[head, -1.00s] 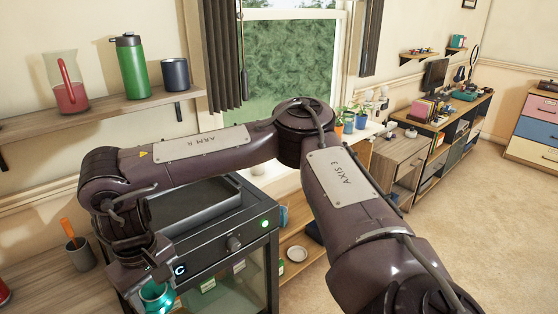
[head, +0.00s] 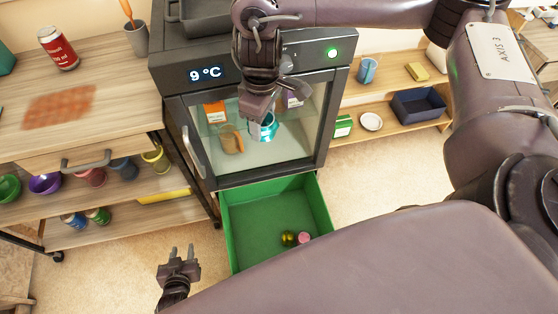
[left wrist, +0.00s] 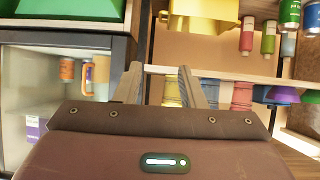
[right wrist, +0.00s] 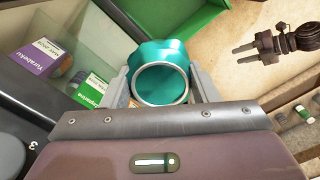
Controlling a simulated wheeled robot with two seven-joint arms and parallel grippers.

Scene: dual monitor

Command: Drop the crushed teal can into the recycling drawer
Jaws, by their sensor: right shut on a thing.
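The crushed teal can (head: 268,128) is held by my right gripper (head: 258,112) in front of the glass door of the small fridge. In the right wrist view the can (right wrist: 160,68) sits between both fingers, its round end facing the camera. The recycling drawer (head: 238,245) is the green drawer pulled out below the fridge. The can is above the drawer, toward its back; the exact height is hard to tell. The drawer also shows in the right wrist view (right wrist: 195,25). My left gripper (head: 182,252) is open and empty, left of the drawer, its fingers apart in the left wrist view (left wrist: 160,85).
The drawer holds a yellowish item (head: 288,239) and a pink item (head: 304,238). The fridge (head: 190,105) reads 9 °C and its door is shut. A wooden cart (head: 100,120) with a red can (head: 58,48) stands left. Floor is clear beside the drawer.

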